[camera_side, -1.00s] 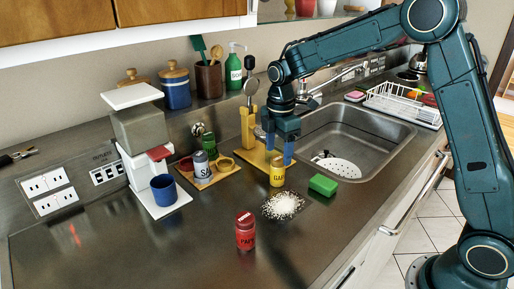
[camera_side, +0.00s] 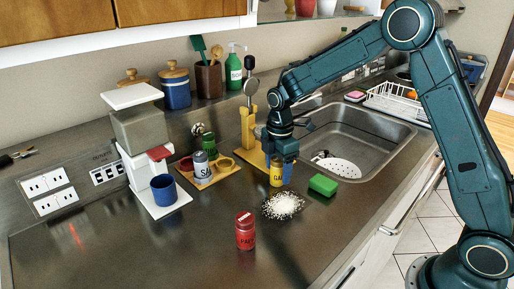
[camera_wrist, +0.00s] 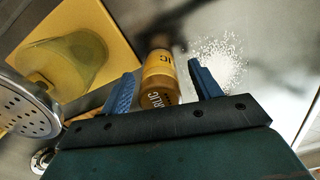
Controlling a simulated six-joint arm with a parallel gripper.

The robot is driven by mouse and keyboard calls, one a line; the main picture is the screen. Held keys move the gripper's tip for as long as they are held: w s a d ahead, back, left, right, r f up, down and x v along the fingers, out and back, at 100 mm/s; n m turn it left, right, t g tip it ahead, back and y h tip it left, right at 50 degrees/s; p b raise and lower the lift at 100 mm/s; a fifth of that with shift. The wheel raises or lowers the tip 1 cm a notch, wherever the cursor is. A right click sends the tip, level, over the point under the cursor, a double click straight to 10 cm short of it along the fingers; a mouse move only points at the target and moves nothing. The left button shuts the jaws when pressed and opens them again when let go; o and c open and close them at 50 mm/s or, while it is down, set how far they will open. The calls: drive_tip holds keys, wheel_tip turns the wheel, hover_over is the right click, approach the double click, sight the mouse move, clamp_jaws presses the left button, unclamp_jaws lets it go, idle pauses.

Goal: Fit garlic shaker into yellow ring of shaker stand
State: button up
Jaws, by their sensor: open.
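The garlic shaker (camera_side: 276,175), a yellow cylinder with a dark label, stands upright on the steel counter. It also shows in the wrist view (camera_wrist: 159,75), between my two blue fingers. My gripper (camera_side: 280,176) is lowered around it, open, with a finger on either side; in the wrist view my gripper (camera_wrist: 165,92) shows gaps beside the shaker. The shaker stand (camera_side: 222,175) is left of it, with a yellow ring (camera_side: 225,163) at its right that looks empty. The stand also holds a grey salt shaker (camera_side: 202,168) and a green shaker (camera_side: 209,146). A red ring (camera_side: 186,164) is at its left.
A red paprika shaker (camera_side: 245,232) stands in front. White grains (camera_side: 284,206) lie just before the garlic shaker, and a green sponge (camera_side: 323,185) is to its right. A yellow stand with a metal tool (camera_side: 249,118) rises close behind my gripper. The front left counter is clear.

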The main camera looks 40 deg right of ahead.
idle(0.4)
drive_tip(key=c, duration=1.1)
drive_tip(key=shift+r, duration=0.2)
wheel_tip(320, 180, up, 20)
drive_tip(key=shift+f, duration=0.15)
idle(0.3)
